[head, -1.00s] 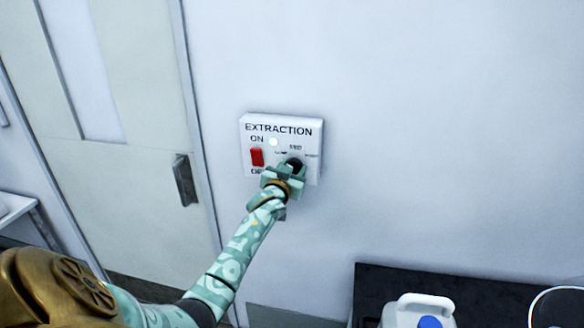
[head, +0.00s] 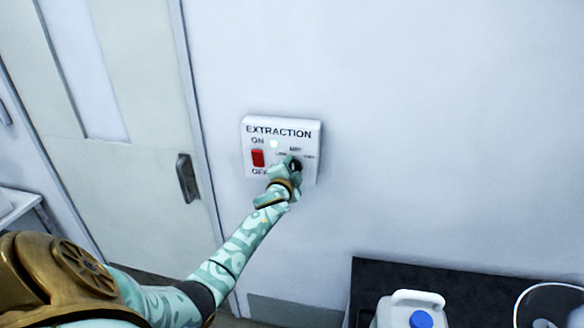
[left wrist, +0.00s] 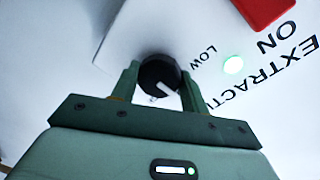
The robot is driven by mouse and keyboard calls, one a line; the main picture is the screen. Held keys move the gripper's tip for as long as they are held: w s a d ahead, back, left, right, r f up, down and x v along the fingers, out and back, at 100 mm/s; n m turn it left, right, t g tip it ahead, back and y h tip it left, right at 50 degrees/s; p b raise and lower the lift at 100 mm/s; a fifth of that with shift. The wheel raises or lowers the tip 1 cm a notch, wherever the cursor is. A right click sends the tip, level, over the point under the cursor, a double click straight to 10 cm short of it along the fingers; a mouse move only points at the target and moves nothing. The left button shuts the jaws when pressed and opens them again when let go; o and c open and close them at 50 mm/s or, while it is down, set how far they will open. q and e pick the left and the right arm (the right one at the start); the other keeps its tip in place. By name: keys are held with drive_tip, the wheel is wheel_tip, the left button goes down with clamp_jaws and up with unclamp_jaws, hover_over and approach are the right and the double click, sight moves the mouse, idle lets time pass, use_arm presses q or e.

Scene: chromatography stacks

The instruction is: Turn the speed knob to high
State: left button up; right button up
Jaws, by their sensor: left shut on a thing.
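The black speed knob (head: 297,166) is on the right part of the white EXTRACTION box (head: 311,135) on the wall. Small labels stand around it, LOW on the left and others above and to the right. My left gripper (head: 291,165) is shut on the knob, with one finger on each side. In the left wrist view, the knob (left wrist: 157,74) sits between the two green fingers, with the LOW label beside it. A white mark shows on the knob, but I cannot tell which setting it points to. My right gripper is not in view.
A red rocker switch (head: 258,158) sits between ON and OFF left of the knob, with a lit indicator (head: 273,143) above. A door handle (head: 187,178) is further left. A dark bench top (head: 375,276) carries a white jug (head: 391,313). The wall to the right is bare.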

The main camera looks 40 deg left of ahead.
use_arm(q)
drive_tip(key=m, duration=0.3)
drive_tip(key=m+p, duration=0.1)
drive_tip(key=m, duration=0.2)
drive_tip(key=shift+d+g+y, duration=0.1)
drive_tip(key=shift+g+y, duration=0.2)
drive_tip(key=shift+y, duration=0.1)
drive_tip(key=m, duration=0.5)
drive_tip(key=shift+f+y+p, duration=0.1)
drive_tip(key=shift+y+p, duration=0.3)
drive_tip(key=o, duration=1)
drive_tip(key=shift+s+d, duration=0.35)
drive_tip(key=shift+s, duration=0.05)
drive_tip(key=v, duration=0.7)
drive_tip(key=p+v, duration=0.1)
drive_tip(key=v, duration=0.7)
drive_tip(key=shift+s+d+r, duration=0.1)
drive_tip(key=shift+r, duration=0.15)
